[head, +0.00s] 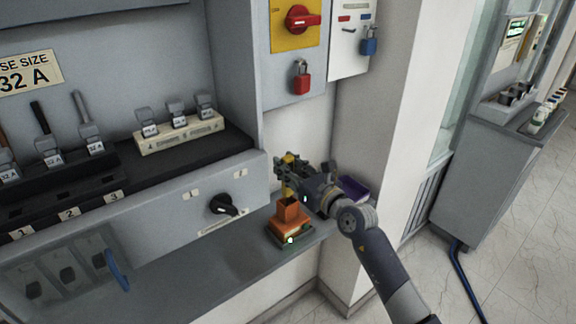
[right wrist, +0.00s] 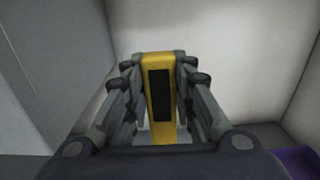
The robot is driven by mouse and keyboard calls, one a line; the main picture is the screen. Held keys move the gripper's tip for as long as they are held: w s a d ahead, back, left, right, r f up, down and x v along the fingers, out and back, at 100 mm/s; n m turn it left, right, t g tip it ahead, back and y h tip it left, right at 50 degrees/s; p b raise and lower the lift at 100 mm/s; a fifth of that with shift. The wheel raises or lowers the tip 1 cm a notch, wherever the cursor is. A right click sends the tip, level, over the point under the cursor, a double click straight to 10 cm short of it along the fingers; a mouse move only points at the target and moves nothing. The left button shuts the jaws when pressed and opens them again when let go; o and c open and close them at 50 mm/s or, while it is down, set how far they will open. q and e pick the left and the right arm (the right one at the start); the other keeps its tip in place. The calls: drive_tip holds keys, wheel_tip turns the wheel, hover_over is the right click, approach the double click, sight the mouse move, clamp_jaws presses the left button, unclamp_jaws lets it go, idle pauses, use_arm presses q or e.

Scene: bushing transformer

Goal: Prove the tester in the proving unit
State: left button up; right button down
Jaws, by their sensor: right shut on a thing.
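The tester is a yellow bar (head: 289,159) with a dark panel; it stands upright in the right wrist view (right wrist: 158,98). My right gripper (head: 287,173) is shut on it, with one finger on each side (right wrist: 159,90). The proving unit (head: 291,224) is an orange block with a dark opening on top and a small green light low on its front. It stands on the grey shelf just below the tester. I cannot tell whether the tester's lower end touches the opening. My left gripper is not in view.
The grey shelf (head: 190,292) is clear to the left of the proving unit. A purple box (head: 355,189) is behind my right wrist. A cabinet front with a black knob (head: 223,205) stands at left. A red padlock (head: 302,84) hangs above; a white pillar (head: 385,150) is at right.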

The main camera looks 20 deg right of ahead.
sight(288, 196)
drive_tip(key=shift+f+b, duration=1.4)
drive_tip(key=shift+f, duration=0.9)
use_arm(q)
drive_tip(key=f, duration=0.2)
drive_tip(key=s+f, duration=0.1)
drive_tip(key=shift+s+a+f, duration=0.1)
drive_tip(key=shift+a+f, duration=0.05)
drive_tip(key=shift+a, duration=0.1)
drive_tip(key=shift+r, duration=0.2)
use_arm(e)
drive_tip(key=shift+s, duration=0.1)
use_arm(q)
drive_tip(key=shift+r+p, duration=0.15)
drive_tip(key=shift+p, duration=0.2)
